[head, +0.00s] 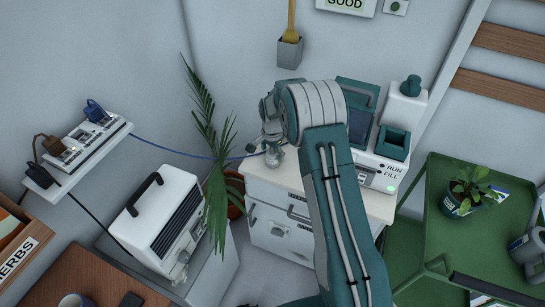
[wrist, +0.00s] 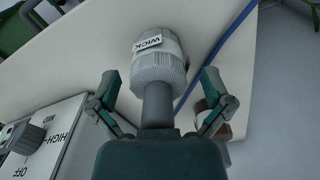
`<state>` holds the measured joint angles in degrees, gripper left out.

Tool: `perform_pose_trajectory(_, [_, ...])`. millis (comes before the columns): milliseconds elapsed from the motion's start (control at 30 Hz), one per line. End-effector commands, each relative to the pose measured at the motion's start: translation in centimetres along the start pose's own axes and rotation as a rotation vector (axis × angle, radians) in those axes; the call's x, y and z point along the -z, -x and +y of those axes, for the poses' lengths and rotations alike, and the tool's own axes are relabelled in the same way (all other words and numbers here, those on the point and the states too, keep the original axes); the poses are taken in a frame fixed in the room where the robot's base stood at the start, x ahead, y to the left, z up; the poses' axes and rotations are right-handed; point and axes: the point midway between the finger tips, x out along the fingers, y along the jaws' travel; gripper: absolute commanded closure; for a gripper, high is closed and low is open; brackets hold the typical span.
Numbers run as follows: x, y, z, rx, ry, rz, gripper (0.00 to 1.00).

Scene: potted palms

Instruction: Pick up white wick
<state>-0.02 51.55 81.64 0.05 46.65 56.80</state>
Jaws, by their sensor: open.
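The white wick (wrist: 158,66) is a pale ribbed piece with a label reading WICK. It is in the upper middle of the wrist view, with a dark grey stem below it, over a pale counter top (wrist: 85,70). My gripper (wrist: 159,82) is open, with one finger on each side of the wick and visible gaps between. In the head view my gripper (head: 268,122) is over the left part of the counter top (head: 352,203). A small pale shape shows just under it there, too small to identify surely. My wrist partly hides that area.
A blue cord (wrist: 228,42) runs right of the wick. A knob panel (wrist: 38,140) marked HIGH, MID, OFF is at lower left. A green-and-white machine (head: 375,173) stands right of my arm. A palm (head: 217,165) is to the left; a green shelf (head: 480,230) is at right.

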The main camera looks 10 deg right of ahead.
Motion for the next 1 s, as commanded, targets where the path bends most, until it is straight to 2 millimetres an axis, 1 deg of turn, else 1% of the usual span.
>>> perform_pose_trajectory(67, [0.0, 0.0, 0.0, 0.000, 0.000, 0.000, 0.00])
perform_pose_trajectory(100, [0.0, 0.0, 0.0, 0.000, 0.000, 0.000, 0.18])
perform_pose_trajectory(167, [0.0, 0.0, 0.0, 0.000, 0.000, 0.000, 0.45])
perform_pose_trajectory(200, [0.0, 0.0, 0.0, -0.001, 0.000, 0.000, 0.62])
perform_pose_trajectory(233, [0.0, 0.0, 0.0, -0.001, 0.000, 0.000, 0.76])
perform_pose_trajectory(267, [0.0, 0.0, 0.0, 0.000, 0.000, 0.000, 0.81])
perform_pose_trajectory(600, [0.0, -0.1, 0.0, -0.003, 0.000, -0.002, 0.82])
perform_pose_trajectory(700, [0.0, 0.2, 0.0, -0.003, 0.000, -0.002, 0.82])
perform_pose_trajectory(767, [0.0, 0.6, 0.0, -0.003, 0.000, -0.002, 0.82])
perform_pose_trajectory(867, [0.0, 1.8, 0.0, -0.001, 0.000, 0.000, 0.82])
perform_pose_trajectory(933, [0.0, 3.1, 0.0, 0.000, -0.001, 0.001, 0.82])
perform_pose_trajectory(1000, [-0.6, 4.2, 0.5, -0.001, 0.000, 0.000, 0.82])
